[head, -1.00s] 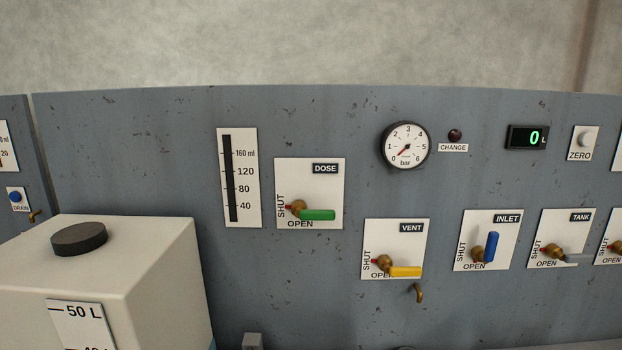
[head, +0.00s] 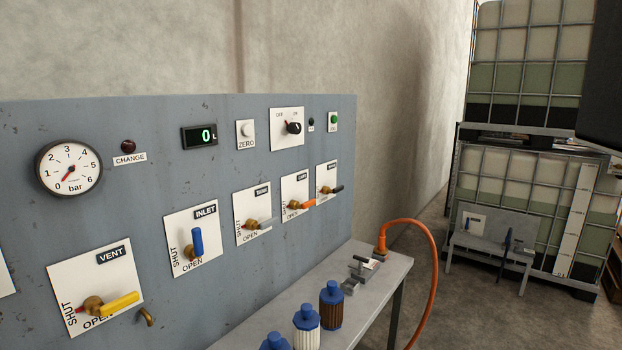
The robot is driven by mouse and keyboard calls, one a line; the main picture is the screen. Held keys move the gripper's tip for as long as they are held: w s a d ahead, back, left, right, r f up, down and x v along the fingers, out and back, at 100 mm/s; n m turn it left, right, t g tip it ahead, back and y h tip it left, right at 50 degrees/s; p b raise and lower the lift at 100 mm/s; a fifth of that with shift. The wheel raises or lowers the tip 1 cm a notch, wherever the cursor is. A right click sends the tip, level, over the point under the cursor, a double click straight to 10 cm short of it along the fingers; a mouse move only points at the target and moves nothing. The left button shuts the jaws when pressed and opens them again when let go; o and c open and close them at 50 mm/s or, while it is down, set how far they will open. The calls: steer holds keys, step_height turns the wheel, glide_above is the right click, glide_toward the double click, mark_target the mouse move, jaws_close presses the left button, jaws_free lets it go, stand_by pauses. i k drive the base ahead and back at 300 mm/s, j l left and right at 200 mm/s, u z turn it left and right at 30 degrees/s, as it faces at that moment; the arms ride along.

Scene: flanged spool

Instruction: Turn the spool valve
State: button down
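I cannot make out a valve label that reads spool. A row of lever valves is on the grey panel (head: 150,135). The yellow vent lever (head: 120,304) lies sideways, along its OPEN word. The blue inlet lever (head: 198,241) stands upright, along its SHUT word. Further right, a grey lever (head: 266,224), an orange lever (head: 302,204) and a black lever (head: 337,188) lie roughly sideways. Their labels are too small or blurred to read surely. My gripper is not in view.
A pressure gauge (head: 68,168) reads near 0, and a display (head: 199,136) shows 0. A grey bench (head: 375,295) below holds blue-capped cartridges (head: 331,305) and metal fittings (head: 361,268). An orange hose (head: 437,275) arches off it.

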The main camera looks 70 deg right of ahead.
mark_target(325, 189)
steer(key=z, duration=1.6)
